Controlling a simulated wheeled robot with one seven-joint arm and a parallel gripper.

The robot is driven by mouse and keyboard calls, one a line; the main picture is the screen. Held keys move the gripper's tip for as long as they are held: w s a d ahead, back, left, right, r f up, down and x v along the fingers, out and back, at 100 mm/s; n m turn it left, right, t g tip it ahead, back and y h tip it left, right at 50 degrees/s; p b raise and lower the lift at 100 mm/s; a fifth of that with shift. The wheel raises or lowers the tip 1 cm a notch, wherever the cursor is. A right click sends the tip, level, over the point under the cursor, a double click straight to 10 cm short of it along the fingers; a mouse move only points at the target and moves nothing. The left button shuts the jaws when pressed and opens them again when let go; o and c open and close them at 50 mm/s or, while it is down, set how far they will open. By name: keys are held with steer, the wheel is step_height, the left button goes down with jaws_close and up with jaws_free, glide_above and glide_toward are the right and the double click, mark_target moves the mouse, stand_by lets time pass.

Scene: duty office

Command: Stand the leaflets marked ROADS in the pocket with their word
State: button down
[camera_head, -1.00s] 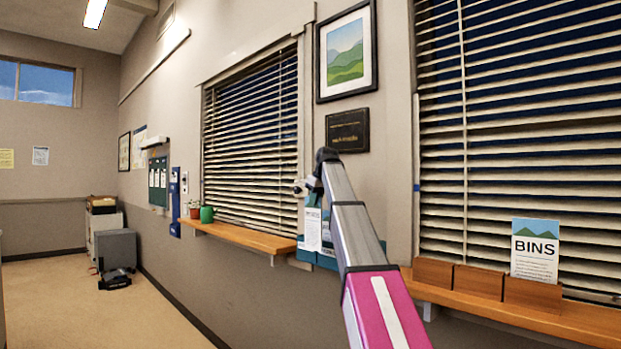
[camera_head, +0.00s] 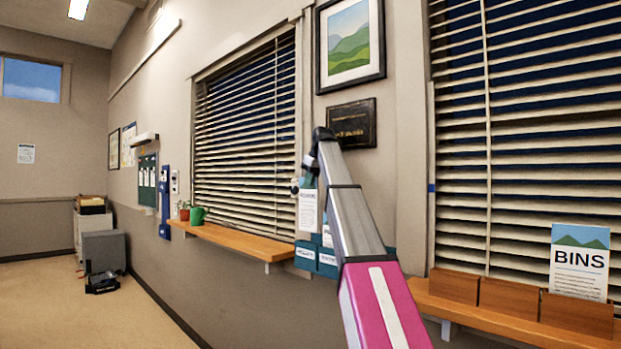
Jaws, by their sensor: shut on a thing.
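My gripper (camera_head: 297,186) is small in view beside the upper arm, in front of the wall rack. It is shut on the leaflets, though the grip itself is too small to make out. A white printed leaflet (camera_head: 308,210) shows just below it; its word cannot be read, and I cannot tell whether it is in the gripper or in the rack. The teal rack (camera_head: 305,262) hangs on the wall between the blinds, with white labels on its lower pockets, too small to read. My arm hides much of the rack.
A wooden shelf (camera_head: 470,318) at right bears several wooden holders, one with a BINS leaflet (camera_head: 579,262). A grey cabinet (camera_head: 104,252) stands farther off.

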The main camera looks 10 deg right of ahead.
mark_target(311, 209)
steer(key=shift+f, duration=5.5)
steer(key=c, duration=1.2)
jaws_free()
steer(key=shift+o, duration=0.2)
